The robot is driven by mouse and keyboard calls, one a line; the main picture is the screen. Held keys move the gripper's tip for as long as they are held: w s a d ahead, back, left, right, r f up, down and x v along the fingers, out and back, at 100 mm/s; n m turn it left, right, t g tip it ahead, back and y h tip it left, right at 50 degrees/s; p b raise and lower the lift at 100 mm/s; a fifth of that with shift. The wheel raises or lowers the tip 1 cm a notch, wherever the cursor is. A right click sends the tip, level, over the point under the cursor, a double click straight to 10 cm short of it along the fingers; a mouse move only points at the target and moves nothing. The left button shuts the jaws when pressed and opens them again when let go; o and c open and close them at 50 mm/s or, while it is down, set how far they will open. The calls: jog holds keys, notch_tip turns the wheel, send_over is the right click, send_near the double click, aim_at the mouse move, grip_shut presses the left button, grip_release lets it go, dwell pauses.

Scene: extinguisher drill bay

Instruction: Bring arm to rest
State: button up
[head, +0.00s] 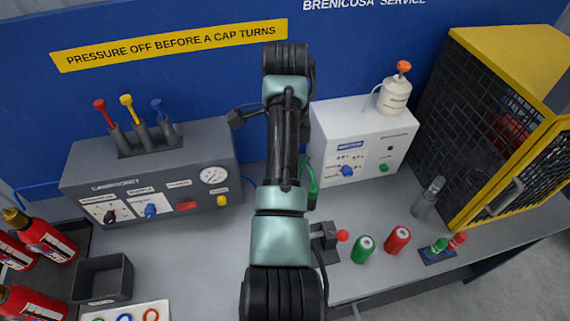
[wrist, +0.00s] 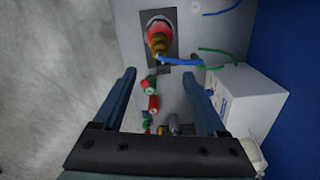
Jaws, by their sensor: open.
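My arm (head: 279,225) rises through the middle of the head view, above the grey bench (head: 215,262), and hides part of it. My gripper (wrist: 158,78) shows clearly in the wrist view, its two dark blue fingers spread wide with nothing held between them. In the head view I cannot make out its fingers. Ahead of the fingers in the wrist view, a red extinguisher (wrist: 160,35) with a brass top stands in a dark square holder, apart from the gripper. In the head view my arm hides it.
A grey gauge panel (head: 150,185) stands left, a white box (head: 362,145) right, with a white bottle (head: 394,92) on top. Green (head: 363,249) and red (head: 397,239) cylinders stand front right. A yellow-framed cage (head: 497,130) borders the right. Red extinguishers (head: 45,240) and a dark bin (head: 102,279) stand left.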

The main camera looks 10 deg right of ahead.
dwell(0.4)
jog(key=w+r+n+t+h+b, duration=0.1)
jog(key=w+r+n+t+b, duration=0.2)
jog(key=w+n+t+b, duration=0.25)
notch_tip(320, 180, up, 12)
jog(key=w+a+n+t+h+b, duration=0.1)
jog(key=w+a+n+t+b, duration=0.15)
jog(key=n+t+b, duration=0.45)
jog(key=s+a+r+n+t+y+b, duration=0.1)
jog(key=s+a+r+n+t+b, duration=0.1)
jog(key=s+r+t, duration=0.5)
jog(key=s+a+r+n+t+y+b, duration=0.1)
jog(key=s+a+r+n+t+b, duration=0.2)
jog(key=s+r+t, duration=0.5)
jog(key=s+a+r+n, duration=0.1)
jog(key=s+r+n, duration=0.1)
jog(key=s, duration=0.5)
jog(key=shift+s+a+r, duration=0.15)
jog(key=shift+s+r, duration=0.05)
jog(key=shift+r, duration=0.55)
jog(key=shift+n, duration=0.25)
